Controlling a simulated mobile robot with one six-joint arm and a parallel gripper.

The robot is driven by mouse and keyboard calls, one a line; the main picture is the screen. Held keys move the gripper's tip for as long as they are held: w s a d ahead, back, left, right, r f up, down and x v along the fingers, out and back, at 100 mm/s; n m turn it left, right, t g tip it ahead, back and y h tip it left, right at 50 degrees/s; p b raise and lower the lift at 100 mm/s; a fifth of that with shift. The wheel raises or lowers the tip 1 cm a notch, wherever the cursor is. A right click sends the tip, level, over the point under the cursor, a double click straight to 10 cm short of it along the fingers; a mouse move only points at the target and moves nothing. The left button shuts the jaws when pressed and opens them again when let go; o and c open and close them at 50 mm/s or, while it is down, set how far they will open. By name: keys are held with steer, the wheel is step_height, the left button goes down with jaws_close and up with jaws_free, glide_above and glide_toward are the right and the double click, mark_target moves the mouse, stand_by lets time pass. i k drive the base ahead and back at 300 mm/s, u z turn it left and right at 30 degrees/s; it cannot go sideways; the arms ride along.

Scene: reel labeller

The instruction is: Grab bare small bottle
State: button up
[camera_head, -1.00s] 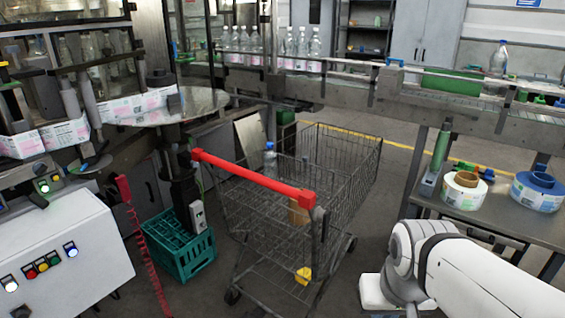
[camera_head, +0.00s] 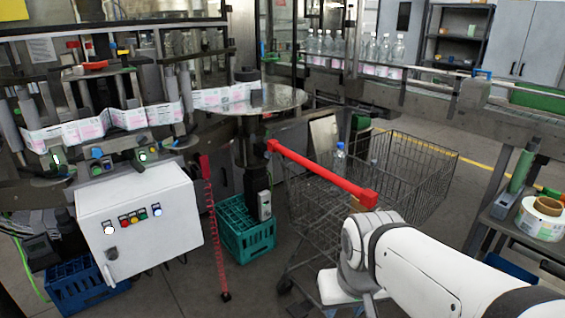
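A small clear bottle with a blue cap (camera_head: 339,157) stands in the shopping cart (camera_head: 415,180), near the cart's far left side. I cannot tell whether it carries a label. Several clear bottles (camera_head: 385,50) stand in a row on the conveyor at the back, with pinkish labels visible low on some of them. My white arm reaches in from the lower right, in front of the cart. My gripper is not in view.
The cart's red handle (camera_head: 322,174) faces me. A teal crate (camera_head: 247,232) and a white control box (camera_head: 140,225) stand to its left, with a red coiled cable (camera_head: 213,225) between. A label reel (camera_head: 540,217) lies on the right-hand table. Open floor shows behind the crate's front.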

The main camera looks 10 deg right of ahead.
mark_target(338, 168)
steer(key=u, duration=1.5)
steer(key=i, duration=2.1)
steer(key=z, duration=3.3)
steer(key=i, duration=1.05)
steer(key=z, duration=0.05)
